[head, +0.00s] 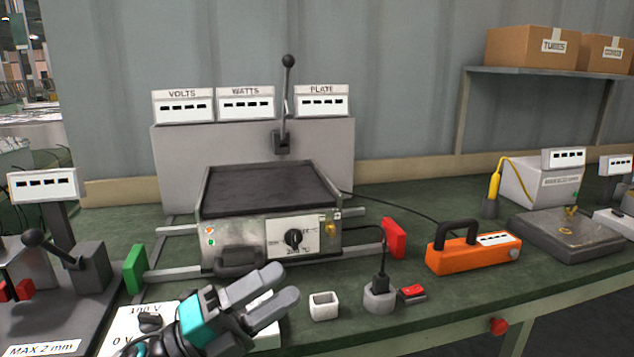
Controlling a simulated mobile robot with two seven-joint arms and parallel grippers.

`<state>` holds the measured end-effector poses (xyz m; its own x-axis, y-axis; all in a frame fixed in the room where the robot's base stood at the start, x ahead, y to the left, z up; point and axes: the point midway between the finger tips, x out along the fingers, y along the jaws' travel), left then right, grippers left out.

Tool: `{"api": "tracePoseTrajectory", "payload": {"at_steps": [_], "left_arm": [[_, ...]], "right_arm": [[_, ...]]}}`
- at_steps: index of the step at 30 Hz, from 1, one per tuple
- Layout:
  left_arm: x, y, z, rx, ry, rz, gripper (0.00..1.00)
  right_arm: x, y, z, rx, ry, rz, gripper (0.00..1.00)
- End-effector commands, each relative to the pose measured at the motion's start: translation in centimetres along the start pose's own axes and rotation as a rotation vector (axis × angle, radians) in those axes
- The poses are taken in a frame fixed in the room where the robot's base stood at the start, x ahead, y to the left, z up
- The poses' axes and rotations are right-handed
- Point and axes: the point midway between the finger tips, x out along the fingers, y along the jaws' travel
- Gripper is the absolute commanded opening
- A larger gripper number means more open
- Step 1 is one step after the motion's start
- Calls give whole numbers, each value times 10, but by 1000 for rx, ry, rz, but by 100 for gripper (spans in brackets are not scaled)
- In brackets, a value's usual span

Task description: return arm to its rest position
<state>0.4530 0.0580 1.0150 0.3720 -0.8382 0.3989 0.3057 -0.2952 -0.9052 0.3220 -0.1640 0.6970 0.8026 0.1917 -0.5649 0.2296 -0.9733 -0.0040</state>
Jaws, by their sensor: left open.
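My left gripper (266,301) is in the lower middle of the head view, with its arm coming in from the bottom left. Its two grey fingers are apart with nothing between them. It is over the front of the green bench, in front of the hot plate (270,190) and partly covering the white voltage panel (125,325). A small white square cup (323,306) stands just right of the fingertips, apart from them. My right gripper is not in view.
Behind the plate stand VOLTS, WATTS and PLATE displays (246,104) and an upright black lever (286,100). A plugged socket (380,296), a red switch (412,292) and an orange meter (472,250) lie to the right. A lever device (80,265) stands left.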

Motion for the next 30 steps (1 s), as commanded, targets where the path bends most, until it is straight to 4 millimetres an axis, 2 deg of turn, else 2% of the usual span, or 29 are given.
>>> {"api": "tracePoseTrajectory", "payload": {"at_steps": [1, 4, 8, 11, 12, 15, 18, 22, 30], "left_arm": [[-10, 6, 6, -135, -124, -11, 48], [-41, 31, 19, -399, -381, -21, 48], [-99, 77, 18, -742, -724, -9, 48], [-152, 115, -3, -996, -987, 16, 48], [-172, 129, -17, -1090, -1086, 29, 48], [-215, 155, -52, -1280, -1290, 58, 48], [-243, 169, -82, -1407, -1428, 79, 48], [-261, 177, -104, -1489, -1519, 94, 48], [-265, 180, -108, -1504, -1536, 99, 48]], "right_arm": [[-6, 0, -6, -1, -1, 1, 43], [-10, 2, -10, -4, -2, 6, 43], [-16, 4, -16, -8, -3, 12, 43], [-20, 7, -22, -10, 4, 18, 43], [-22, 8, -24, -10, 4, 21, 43], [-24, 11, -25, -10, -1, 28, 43], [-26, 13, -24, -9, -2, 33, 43], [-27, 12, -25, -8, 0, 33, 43], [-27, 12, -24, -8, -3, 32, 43]]}}
